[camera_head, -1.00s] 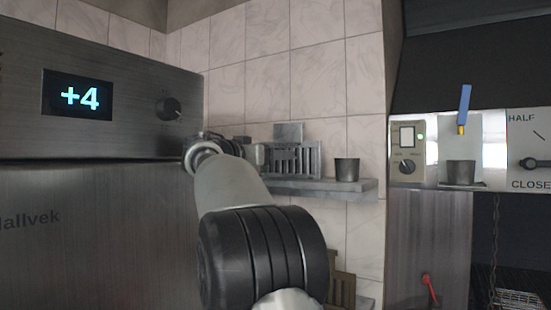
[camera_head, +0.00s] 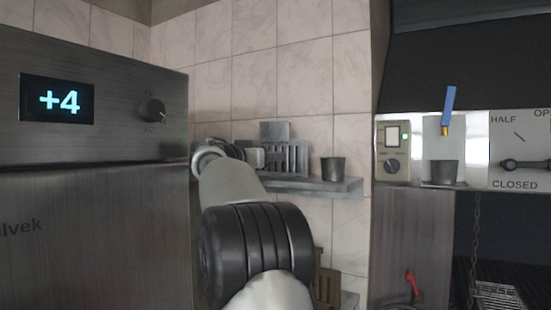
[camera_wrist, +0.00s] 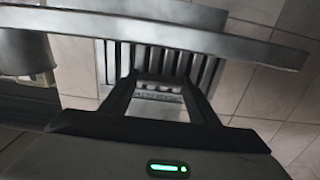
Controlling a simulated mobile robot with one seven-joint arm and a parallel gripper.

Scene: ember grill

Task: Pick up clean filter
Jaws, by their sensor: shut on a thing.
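The clean filter (camera_head: 288,158) is a grey slatted metal panel standing at the shelf by the tiled wall in the head view. It also shows in the wrist view (camera_wrist: 150,60), where its slats fill the space beyond my fingers. My gripper (camera_wrist: 160,84) is shut on the filter's near end, with a dark finger on each side of a pale patch. In the head view, my arm hides part of the gripper and the filter's left end. I cannot tell whether the filter touches the shelf.
The wall shelf (camera_head: 345,187) holds a dark metal cup (camera_head: 333,168) right of the filter. A steel cabinet (camera_head: 90,200) with a "+4" display stands close on the left. A brownish slatted panel (camera_head: 327,287) is lower down. A control panel (camera_head: 515,150) is at right.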

